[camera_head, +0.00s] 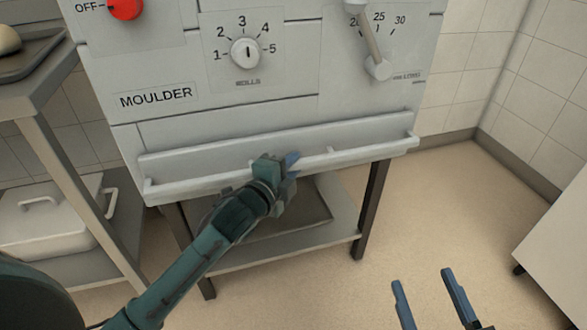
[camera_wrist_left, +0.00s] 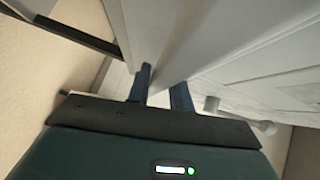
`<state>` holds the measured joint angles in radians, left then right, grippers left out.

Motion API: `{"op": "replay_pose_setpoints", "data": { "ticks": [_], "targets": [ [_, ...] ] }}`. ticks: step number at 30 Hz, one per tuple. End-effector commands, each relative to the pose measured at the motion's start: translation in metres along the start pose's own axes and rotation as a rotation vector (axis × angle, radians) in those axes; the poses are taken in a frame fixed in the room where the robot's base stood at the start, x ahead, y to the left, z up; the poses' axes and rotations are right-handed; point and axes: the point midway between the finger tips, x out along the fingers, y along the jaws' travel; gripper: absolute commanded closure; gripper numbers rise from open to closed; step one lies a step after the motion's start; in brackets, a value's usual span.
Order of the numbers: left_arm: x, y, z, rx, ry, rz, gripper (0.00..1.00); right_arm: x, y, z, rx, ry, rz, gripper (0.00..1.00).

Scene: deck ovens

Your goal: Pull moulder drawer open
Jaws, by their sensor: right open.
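The moulder (camera_head: 215,105) is a pale grey machine with a labelled front. Its drawer front (camera_head: 215,148) runs across the bottom, with a long pale handle bar (camera_head: 355,154) along it. My left gripper (camera_head: 285,163) is at about the middle of this bar. In the left wrist view, the two fingers (camera_wrist_left: 161,88) stand a small gap apart, with the pale bar (camera_wrist_left: 150,38) between them, so it looks shut on the bar. The drawer looks closed or nearly so. My right gripper (camera_head: 428,287) is open and empty, low at the right, away from the moulder.
The moulder stands on dark legs with a lower shelf (camera_head: 300,238). A rack (camera_head: 48,150) at the left holds a tray and a lidded white box (camera_head: 45,222). A white cabinet (camera_head: 560,225) is at the right. The floor (camera_head: 450,215) between is clear.

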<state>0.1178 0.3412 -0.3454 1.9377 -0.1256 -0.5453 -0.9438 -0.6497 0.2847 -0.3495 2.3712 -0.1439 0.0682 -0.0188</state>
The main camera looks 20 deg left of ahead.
Motion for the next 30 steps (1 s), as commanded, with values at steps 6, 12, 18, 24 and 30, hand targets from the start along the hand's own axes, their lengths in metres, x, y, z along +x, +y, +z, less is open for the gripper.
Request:
{"op": "replay_pose_setpoints", "data": {
  "ticks": [6,12,18,24,30],
  "targets": [
    [0.0103,0.0000,-0.0006,-0.001,0.001,0.001,0.78,0.0003,-0.0003,-0.0007,0.011,0.003,0.000,0.44],
    [0.0103,-0.0001,-0.0006,-0.001,0.001,0.001,0.78,0.0005,-0.0010,-0.0014,0.012,0.003,-0.002,0.44],
    [0.0101,-0.0001,-0.0005,-0.001,0.001,0.001,0.94,0.0006,-0.0012,-0.0016,0.012,0.005,-0.003,0.44],
    [0.0100,0.0000,-0.0004,-0.001,0.001,0.001,1.00,0.0007,-0.0013,-0.0018,0.012,0.006,-0.003,0.44],
    [0.0099,0.0001,-0.0003,-0.001,0.000,0.001,1.00,0.0007,-0.0013,-0.0015,0.011,0.006,-0.003,0.44]
  ]
}}
